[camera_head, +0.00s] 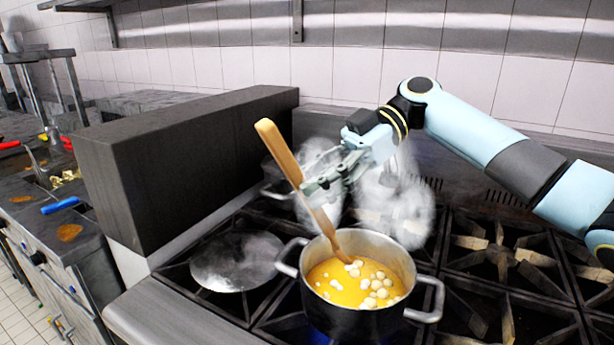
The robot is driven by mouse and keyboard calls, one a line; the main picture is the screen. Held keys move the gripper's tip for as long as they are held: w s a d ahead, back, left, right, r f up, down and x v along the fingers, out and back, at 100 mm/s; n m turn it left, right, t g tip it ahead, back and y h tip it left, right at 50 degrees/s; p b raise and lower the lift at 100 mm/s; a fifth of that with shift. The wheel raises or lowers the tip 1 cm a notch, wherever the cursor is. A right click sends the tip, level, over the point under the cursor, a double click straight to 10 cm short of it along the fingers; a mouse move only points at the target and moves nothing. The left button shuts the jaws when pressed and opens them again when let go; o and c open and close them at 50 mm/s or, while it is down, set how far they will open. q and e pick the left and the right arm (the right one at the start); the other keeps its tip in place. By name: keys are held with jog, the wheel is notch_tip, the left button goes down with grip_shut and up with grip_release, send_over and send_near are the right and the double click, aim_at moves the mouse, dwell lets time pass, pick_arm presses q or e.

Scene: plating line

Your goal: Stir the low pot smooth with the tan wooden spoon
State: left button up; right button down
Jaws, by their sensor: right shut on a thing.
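The low pot (343,317) stands on the stove burner with a blue glow under it. It holds a yellow-orange liquid with several whitish lumps, mostly gathered toward its middle and right. The tan wooden spoon (279,150) leans to the upper left, its lower end in the liquid near the pot's back. My right gripper (313,185) is shut on the spoon's shaft, above the pot's rim. The spoon's lower tip is hidden in the liquid. My left gripper is out of view.
Another pot (272,190) stands behind, partly hidden by steam and my right gripper. A round lid or pan (237,262) lies on the burner to the left. A dark upright panel (170,150) borders the stove at left. Bare grates (500,255) lie to the right.

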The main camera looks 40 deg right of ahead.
aim_at(334, 233)
jog(key=shift+s+d+f+b, duration=0.1)
jog(key=shift+d+f+b, duration=0.15)
jog(key=shift+f, duration=0.2)
jog(key=shift+d+f+b, duration=0.1)
jog(key=shift+f+b, duration=0.1)
jog(key=shift+f, duration=0.2)
jog(key=f+b, duration=0.1)
jog(key=d+f, duration=0.1)
jog(key=f+b, duration=0.1)
jog(key=shift+s+d+f+b, duration=0.1)
jog(key=shift+d+b, duration=0.2)
jog(key=shift+d+f+b, duration=0.3)
jog(key=shift+f+b, duration=0.25)
jog(key=shift+d+f+b, duration=0.25)
jog(key=shift+f+b, duration=0.25)
jog(key=shift+f, duration=0.05)
pick_arm(q)
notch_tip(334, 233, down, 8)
jog(key=b, duration=0.2)
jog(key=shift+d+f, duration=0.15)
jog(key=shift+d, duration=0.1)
pick_arm(e)
jog(key=shift+s+d+f, duration=0.1)
jog(key=shift+d+f, duration=0.3)
jog(key=shift+f, duration=0.25)
jog(key=shift+s+d+f, duration=0.1)
jog(key=shift+d+f, duration=0.25)
jog(key=shift+f, duration=0.25)
